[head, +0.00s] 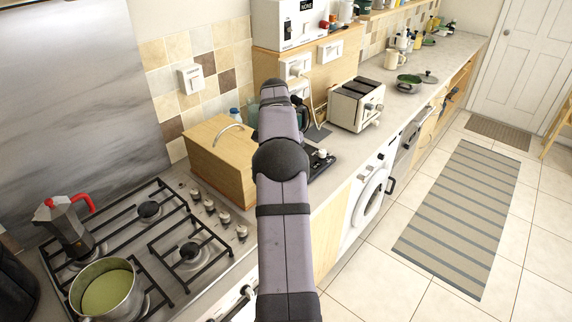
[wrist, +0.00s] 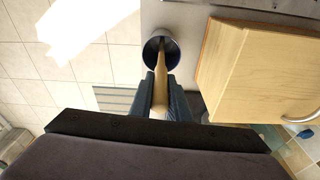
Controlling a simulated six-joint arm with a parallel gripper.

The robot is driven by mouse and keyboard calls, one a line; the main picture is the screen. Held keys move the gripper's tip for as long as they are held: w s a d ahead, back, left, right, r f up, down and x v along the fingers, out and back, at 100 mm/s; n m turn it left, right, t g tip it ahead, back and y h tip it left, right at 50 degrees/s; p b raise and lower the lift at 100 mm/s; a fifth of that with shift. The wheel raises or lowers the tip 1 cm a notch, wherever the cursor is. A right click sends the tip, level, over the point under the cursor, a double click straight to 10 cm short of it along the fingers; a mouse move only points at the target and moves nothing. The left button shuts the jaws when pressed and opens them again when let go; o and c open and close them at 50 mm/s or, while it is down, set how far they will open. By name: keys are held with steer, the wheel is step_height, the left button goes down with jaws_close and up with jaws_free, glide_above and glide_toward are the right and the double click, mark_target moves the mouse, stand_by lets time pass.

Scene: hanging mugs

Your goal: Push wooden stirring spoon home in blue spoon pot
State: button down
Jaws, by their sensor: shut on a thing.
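In the wrist view my gripper (wrist: 163,84) is shut on the wooden stirring spoon (wrist: 160,66), with a dark finger on each side of its pale shaft. The spoon pot (wrist: 146,62) is just beyond the fingertips, its round mouth dark blue to black. The spoon's far end lies within the outline of that mouth. How deep it sits cannot be told. In the head view my own arm runs up the middle and hides the gripper, spoon and pot.
A wooden bread bin (head: 222,160) stands close beside the pot, at right in the wrist view (wrist: 255,70). The hob (head: 160,250) holds a green-filled pan (head: 107,290) and a moka pot (head: 66,226). A toaster (head: 356,104) stands farther along the counter.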

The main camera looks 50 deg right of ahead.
steer(key=shift+f, duration=0.35)
steer(key=c, duration=1.6)
jaws_free()
steer(key=shift+r, duration=0.15)
steer(key=shift+a+r+b, duration=0.2)
steer(key=shift+r, duration=0.95)
steer(key=shift+a+r+b, duration=0.2)
steer(key=shift+r, duration=1)
steer(key=shift+a+r+b, duration=0.2)
steer(key=shift+r, duration=0.95)
